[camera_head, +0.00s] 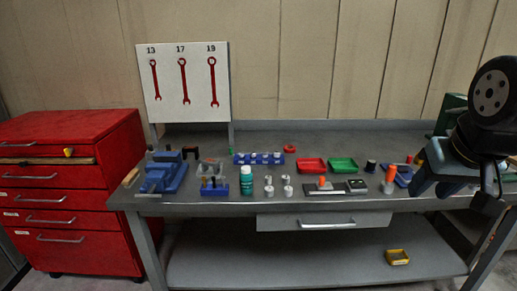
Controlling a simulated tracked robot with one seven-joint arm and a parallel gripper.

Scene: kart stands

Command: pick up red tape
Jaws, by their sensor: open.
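The red tape (290,149) is a small red ring lying near the back of the grey workbench (230,207), a little right of the blue socket rack (258,158). It stands apart from the things around it. My gripper (455,190) hangs at the right end of the bench, fingers pointing down and spread open, with nothing seen between them. It is far to the right of the tape and nearer the front edge. My dark arm hides part of the bench's right end.
A red tray (312,165) and a green tray (343,165) lie right of the tape. A teal bottle (246,181), metal cylinders (287,186) and a blue vise (162,175) stand in front and left. A wrench board (184,82) rises behind. A red tool cabinet (75,190) stands left.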

